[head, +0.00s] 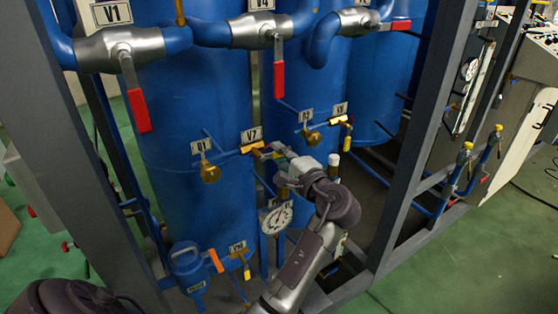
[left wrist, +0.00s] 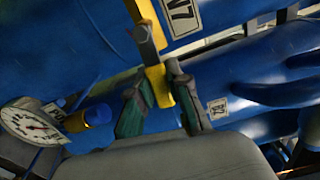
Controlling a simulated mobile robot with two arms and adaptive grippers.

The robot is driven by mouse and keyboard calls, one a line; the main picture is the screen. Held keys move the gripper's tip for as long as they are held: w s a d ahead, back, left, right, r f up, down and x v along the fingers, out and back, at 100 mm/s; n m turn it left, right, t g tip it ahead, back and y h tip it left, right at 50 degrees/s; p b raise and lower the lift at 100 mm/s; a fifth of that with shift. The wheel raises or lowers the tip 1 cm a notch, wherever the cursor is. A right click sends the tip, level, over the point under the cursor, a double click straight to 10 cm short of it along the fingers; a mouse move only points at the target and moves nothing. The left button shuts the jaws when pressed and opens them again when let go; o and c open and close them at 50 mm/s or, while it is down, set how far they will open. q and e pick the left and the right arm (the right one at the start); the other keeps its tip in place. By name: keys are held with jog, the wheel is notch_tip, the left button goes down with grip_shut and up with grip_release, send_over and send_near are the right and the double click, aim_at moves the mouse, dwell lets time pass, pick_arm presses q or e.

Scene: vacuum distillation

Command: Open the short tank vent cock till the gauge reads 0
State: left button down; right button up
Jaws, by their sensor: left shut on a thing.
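The cock labelled V7 (head: 251,135) sits on a small brass and blue pipe at the front tank. My left gripper (head: 272,155) reaches it from the lower right. In the left wrist view my left gripper (left wrist: 163,100) is shut on the yellow handle (left wrist: 158,82), whose end sits between the two fingers. The handle's upper part runs up beside the V7 plate (left wrist: 180,15). A round white gauge (head: 277,216) hangs below the gripper; it also shows in the left wrist view (left wrist: 32,123). Its needle is too small to read surely. My right gripper is not in view.
Other small cocks, G1 (head: 209,172) and G2 (head: 311,137), sit close on either side. Large valves with red levers (head: 138,110) line the top. A grey frame post (head: 417,130) stands right of the gripper. Green floor (head: 465,275) is open at the lower right.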

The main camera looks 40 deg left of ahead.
pick_arm(q)
jog(key=shift+n, duration=0.3)
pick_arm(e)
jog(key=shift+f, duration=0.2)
pick_arm(q)
jog(key=c, duration=1.1)
grip_release()
jog(key=shift+r, duration=0.1)
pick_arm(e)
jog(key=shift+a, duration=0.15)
